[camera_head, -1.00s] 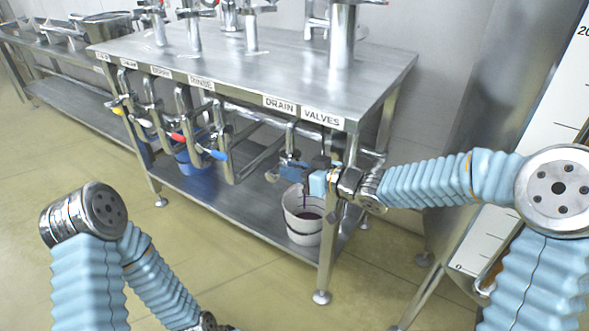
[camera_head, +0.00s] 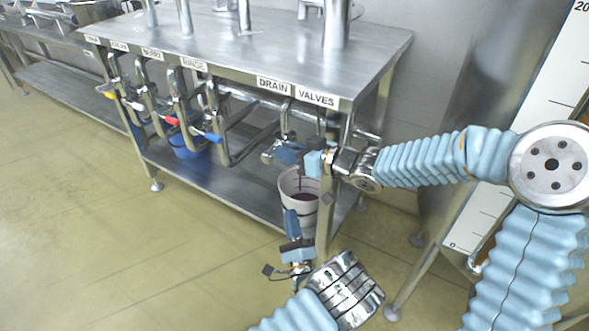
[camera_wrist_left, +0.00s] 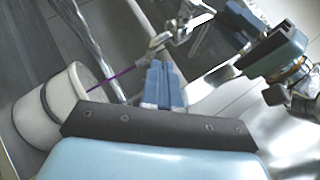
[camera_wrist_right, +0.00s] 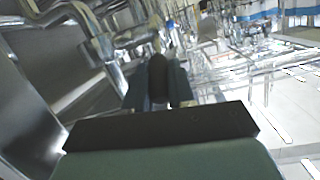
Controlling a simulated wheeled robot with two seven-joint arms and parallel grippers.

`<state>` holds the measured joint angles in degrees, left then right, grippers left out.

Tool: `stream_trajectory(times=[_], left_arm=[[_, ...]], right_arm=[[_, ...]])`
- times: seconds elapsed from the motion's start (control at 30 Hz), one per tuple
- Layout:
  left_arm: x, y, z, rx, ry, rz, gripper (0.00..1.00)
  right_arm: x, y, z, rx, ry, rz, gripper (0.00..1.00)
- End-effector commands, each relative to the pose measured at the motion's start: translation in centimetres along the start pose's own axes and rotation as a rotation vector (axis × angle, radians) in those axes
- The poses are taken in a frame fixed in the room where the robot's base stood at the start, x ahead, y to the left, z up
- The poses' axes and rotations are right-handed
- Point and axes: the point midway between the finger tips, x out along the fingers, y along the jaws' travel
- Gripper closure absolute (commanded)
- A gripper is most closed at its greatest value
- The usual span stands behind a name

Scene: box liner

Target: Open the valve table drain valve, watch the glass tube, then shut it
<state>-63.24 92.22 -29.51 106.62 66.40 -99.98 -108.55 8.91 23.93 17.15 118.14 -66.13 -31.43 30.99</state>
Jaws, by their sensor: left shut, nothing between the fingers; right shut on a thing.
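The valve table (camera_head: 270,55) carries a "DRAIN VALVES" label on its front edge. In the head view my right gripper (camera_head: 284,152) is at the drain valve pipework under that label. In the right wrist view its fingers (camera_wrist_right: 158,92) are shut on a dark rounded handle (camera_wrist_right: 158,68). A thin purple stream (camera_wrist_left: 118,74) runs from the pipe into a white bucket (camera_head: 290,184) holding dark liquid. My left gripper (camera_head: 290,215) is shut and empty, just in front of the bucket. A white scale board (camera_head: 543,95) stands at right, partly hidden by my right arm; I cannot clearly make out the glass tube.
Other valves with red (camera_head: 171,121) and blue (camera_head: 212,138) handles hang along the table front. A blue bucket (camera_head: 188,150) stands on the lower shelf (camera_head: 225,192). A table leg (camera_head: 325,232) is close to my left gripper. The floor at left is clear.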

Motion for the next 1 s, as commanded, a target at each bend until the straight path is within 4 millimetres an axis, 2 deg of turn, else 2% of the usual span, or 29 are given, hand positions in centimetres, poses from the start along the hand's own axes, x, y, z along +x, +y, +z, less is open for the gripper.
stream_trajectory(times=[0.03, 0.1, 0.2, 0.37, 0.8, 1.0], left_arm=[[-0.5, -2.2, -0.4, 0.049, -0.025, -0.084, 1.00], [-1.1, -4.5, -0.6, 0.109, -0.066, -0.166, 1.00], [-1.5, -6.3, -0.6, 0.154, -0.105, -0.227, 1.00], [-0.3, -7.2, -0.4, 0.168, -0.120, -0.243, 1.00], [8.3, -9.3, 0.6, 0.165, -0.119, -0.240, 1.00], [9.8, -10.0, 2.8, 0.167, -0.116, -0.238, 1.00]], right_arm=[[0.0, 0.0, 0.3, 0.002, -0.007, 0.000, 1.00], [0.0, 0.0, 0.3, 0.003, -0.007, 0.000, 1.00], [0.0, 0.0, 0.3, 0.003, -0.007, 0.000, 1.00], [0.0, 0.0, 0.3, 0.003, -0.007, 0.000, 1.00], [0.0, 0.0, 0.3, 0.003, -0.007, 0.000, 1.00], [0.0, 0.0, 0.4, 0.003, -0.007, 0.000, 1.00]])
